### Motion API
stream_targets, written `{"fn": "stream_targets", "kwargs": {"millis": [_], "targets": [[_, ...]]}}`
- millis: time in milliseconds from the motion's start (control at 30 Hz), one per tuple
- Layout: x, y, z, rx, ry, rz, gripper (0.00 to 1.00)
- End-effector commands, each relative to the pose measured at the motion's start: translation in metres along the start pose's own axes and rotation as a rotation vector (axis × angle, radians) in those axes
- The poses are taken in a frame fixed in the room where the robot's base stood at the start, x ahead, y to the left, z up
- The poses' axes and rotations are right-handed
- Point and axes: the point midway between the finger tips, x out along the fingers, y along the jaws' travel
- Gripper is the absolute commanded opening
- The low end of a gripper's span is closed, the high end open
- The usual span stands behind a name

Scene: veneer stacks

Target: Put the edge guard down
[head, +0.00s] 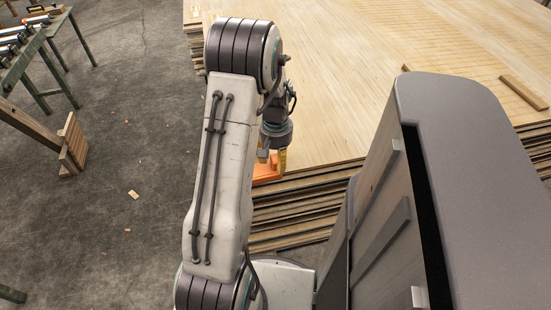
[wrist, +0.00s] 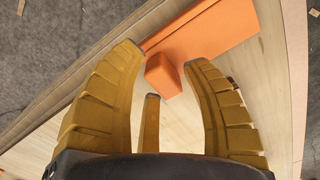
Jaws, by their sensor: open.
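The orange edge guard (wrist: 222,36) lies along the edge of the veneer stack (wrist: 76,118) in the wrist view, with a raised block-like grip between my fingertips. My gripper (wrist: 163,64) has its yellow fingers spread on either side of that block, and I see gaps beside it. In the head view, the edge guard (head: 267,168) shows as a small orange piece at the stack's corner, partly hidden by my arm. My gripper (head: 274,158) is just above it there, mostly hidden.
The veneer stack (head: 330,75) spreads to the right, with a loose wooden strip (head: 523,92) on top. The concrete floor (head: 130,220) between is largely clear, with small wood scraps.

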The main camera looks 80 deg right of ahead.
Motion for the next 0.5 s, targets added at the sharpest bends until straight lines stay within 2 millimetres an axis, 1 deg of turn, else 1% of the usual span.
{"fn": "stream_targets", "kwargs": {"millis": [167, 267, 367, 500], "targets": [[-0.004, 0.000, 0.000, 0.000, 0.000, 0.000, 0.44], [-0.013, 0.000, -0.001, 0.000, 0.003, 0.000, 0.44], [-0.028, 0.000, -0.001, 0.000, 0.005, 0.001, 0.44], [-0.054, 0.000, -0.001, 0.000, 0.004, 0.001, 0.44]]}}
